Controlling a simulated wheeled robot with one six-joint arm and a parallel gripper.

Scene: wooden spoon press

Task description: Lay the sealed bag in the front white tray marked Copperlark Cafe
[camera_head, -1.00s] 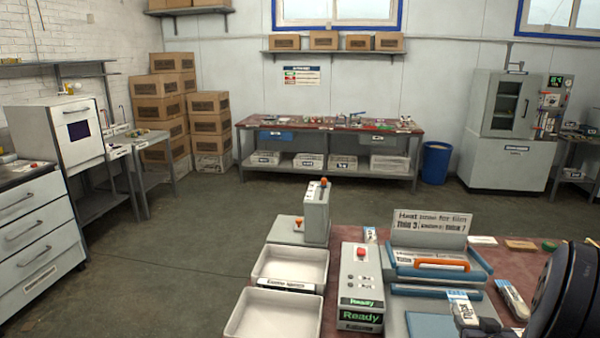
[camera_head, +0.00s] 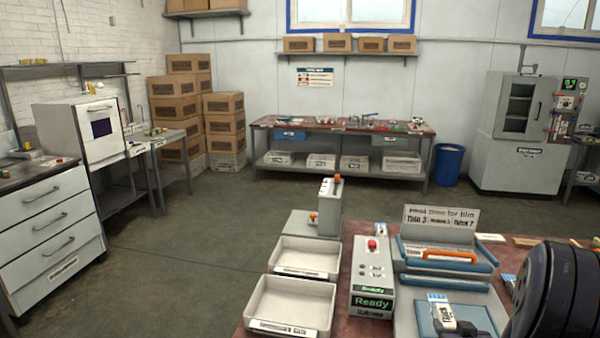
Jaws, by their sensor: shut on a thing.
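The sealed bag (camera_head: 442,314), white with blue stripes and dark print, is at the bottom right, over the blue pad of the press. My gripper (camera_head: 466,327), partly cut off by the bottom edge, is shut on it. I cannot tell how far above the pad the bag is. The front white tray (camera_head: 325,306) is at the table's left edge, left of the bag, and looks empty. The label on its front (camera_head: 283,328) is too blurred to read.
A second white tray (camera_head: 333,262) stands behind it, also empty. A grey control box (camera_head: 374,275) with a red button and green "Ready" displays stands between trays and press. The press (camera_head: 449,254) has an orange handle and an upright sign (camera_head: 440,222). My dark wrist hides the right side.

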